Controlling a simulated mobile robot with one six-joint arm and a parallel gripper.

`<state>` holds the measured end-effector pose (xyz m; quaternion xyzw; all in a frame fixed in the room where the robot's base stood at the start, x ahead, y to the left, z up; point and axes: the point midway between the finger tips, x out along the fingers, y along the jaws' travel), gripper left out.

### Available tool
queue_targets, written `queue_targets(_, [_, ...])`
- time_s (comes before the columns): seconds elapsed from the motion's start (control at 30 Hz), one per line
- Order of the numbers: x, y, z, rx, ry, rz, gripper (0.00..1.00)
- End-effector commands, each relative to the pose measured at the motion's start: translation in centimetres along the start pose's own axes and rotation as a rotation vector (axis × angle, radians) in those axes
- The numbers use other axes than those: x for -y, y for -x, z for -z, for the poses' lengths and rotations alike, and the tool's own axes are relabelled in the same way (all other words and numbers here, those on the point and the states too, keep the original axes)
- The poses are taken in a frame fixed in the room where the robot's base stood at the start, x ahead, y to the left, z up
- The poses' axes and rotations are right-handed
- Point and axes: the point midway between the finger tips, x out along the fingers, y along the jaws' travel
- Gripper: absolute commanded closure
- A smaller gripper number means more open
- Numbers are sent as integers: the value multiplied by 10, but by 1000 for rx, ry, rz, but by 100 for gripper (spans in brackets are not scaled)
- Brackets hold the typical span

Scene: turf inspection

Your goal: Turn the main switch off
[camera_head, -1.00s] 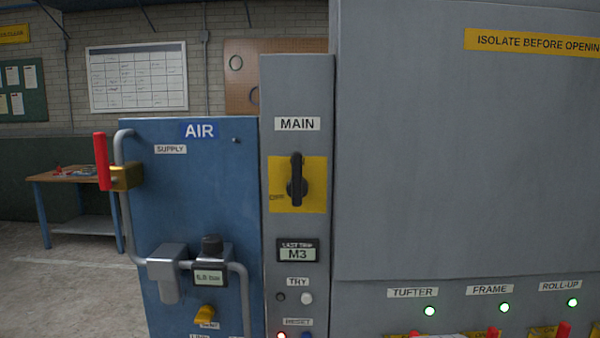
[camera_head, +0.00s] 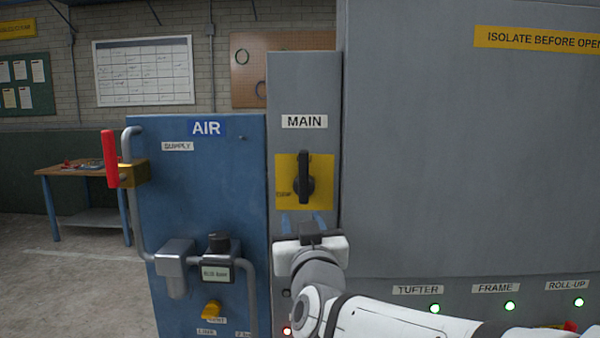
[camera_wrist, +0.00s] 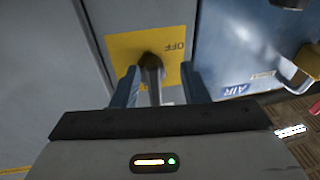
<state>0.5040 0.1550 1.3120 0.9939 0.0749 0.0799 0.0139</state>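The main switch (camera_head: 304,177) is a black rotary handle on a yellow plate (camera_head: 324,200) under the MAIN label. Its handle stands upright. In the wrist view the handle (camera_wrist: 152,72) shows beside upside-down OFF lettering on the plate (camera_wrist: 128,45). My gripper (camera_head: 303,222) is just below the plate in the head view, its two blue fingers spread apart. In the wrist view my gripper (camera_wrist: 163,88) is open, with the handle seen between its fingers and a gap on both sides. I cannot tell how far the fingertips are from the panel.
The blue AIR cabinet (camera_head: 200,215) stands left of the switch column, with a red lever (camera_head: 110,158), pipes and a yellow knob (camera_head: 211,309). The large grey cabinet (camera_head: 450,150) stands to the right. A small table (camera_head: 80,170) is behind at left.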

Motion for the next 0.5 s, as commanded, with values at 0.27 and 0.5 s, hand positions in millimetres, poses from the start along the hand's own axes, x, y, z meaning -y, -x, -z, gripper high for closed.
queue_targets(0.27, [1,2,48,-212,9,-162,60])
queue_targets(0.5, [-6,-19,59,-231,12,-187,60])
